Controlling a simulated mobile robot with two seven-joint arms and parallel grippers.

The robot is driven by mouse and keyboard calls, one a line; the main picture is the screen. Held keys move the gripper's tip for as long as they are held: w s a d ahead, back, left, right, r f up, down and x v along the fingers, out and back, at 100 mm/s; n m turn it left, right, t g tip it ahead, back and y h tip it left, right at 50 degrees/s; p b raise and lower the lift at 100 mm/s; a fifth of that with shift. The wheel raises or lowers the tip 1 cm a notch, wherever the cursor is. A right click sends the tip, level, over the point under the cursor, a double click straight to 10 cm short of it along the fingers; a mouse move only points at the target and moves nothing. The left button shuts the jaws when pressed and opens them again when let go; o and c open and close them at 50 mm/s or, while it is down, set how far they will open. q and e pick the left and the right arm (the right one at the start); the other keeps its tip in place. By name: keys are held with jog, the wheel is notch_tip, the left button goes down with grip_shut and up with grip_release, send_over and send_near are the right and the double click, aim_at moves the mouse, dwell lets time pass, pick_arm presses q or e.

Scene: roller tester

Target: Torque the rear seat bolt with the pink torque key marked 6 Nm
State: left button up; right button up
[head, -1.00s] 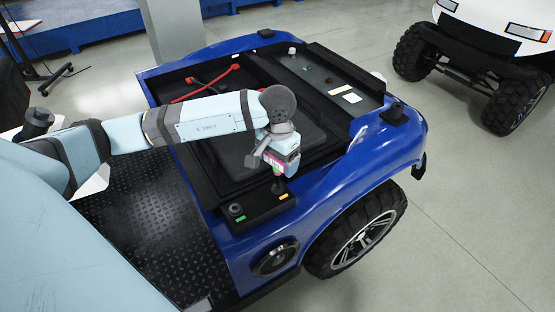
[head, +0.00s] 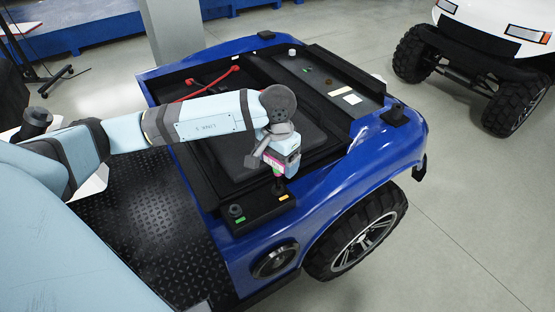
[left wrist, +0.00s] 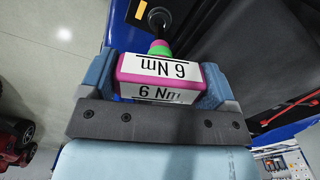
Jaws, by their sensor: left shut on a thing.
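The pink torque key (left wrist: 160,68) shows "6 Nm" on its white faces in the left wrist view. My left gripper (left wrist: 160,85) is shut on it, one light blue finger at each side. The key has a green collar and a pink tip below its body. In the head view my left gripper (head: 282,152) holds the key over the right end of a black block, by the orange label (head: 284,197). In the left wrist view the key's end lines up with a dark round fitting (left wrist: 159,19). I cannot tell whether they touch. My right gripper is out of view.
A second dark fitting (head: 236,210) with a green label sits at the block's left end. The blue cart body (head: 345,150) surrounds an open black bay. A red bar (head: 210,82) and a panel with small parts (head: 330,75) lie farther back. A white vehicle stands at right.

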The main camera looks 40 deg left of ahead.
pick_arm(q)
jog(key=shift+f, duration=0.1)
jog(key=shift+f+b, duration=0.55)
jog(key=shift+b, duration=0.1)
jog(key=shift+f+b, duration=0.45)
jog(key=shift+f, duration=0.1)
dwell(0.4)
jog(key=shift+b, duration=0.3)
jog(key=shift+f+m+b, duration=0.15)
jog(key=shift+m+b, duration=0.25)
jog(key=shift+b, duration=0.05)
jog(key=shift+f+m+b, duration=0.15)
jog(key=shift+m+b, duration=1.35)
jog(key=shift+b, duration=0.15)
jog(key=shift+m+b, duration=0.35)
jog(key=shift+m, duration=0.15)
